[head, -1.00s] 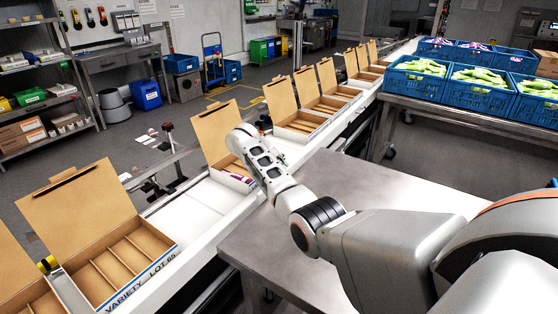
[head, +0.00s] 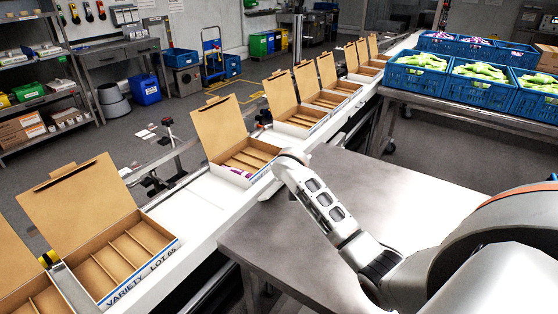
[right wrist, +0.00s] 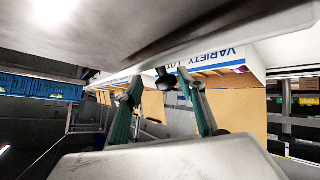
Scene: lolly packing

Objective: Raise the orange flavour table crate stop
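No orange flavour crate stop can be made out in either view. My right arm enters the head view from the right, and its far end hangs over the belt edge near an open carton (head: 222,128); the gripper itself is hidden there. In the right wrist view my right gripper (right wrist: 164,84) has its two green-padded fingers apart. A small dark round knob (right wrist: 166,80) shows between the fingertips; I cannot tell what it is or how far beyond them it lies. My left gripper is not in view.
A white conveyor (head: 190,203) carries a row of open cartons, the near one (head: 90,208) marked VARIETY. A bare steel table (head: 385,190) lies right of it. Blue crates (head: 482,99), some with green lollies, stand on a rear table (head: 455,112). Shelves line the left.

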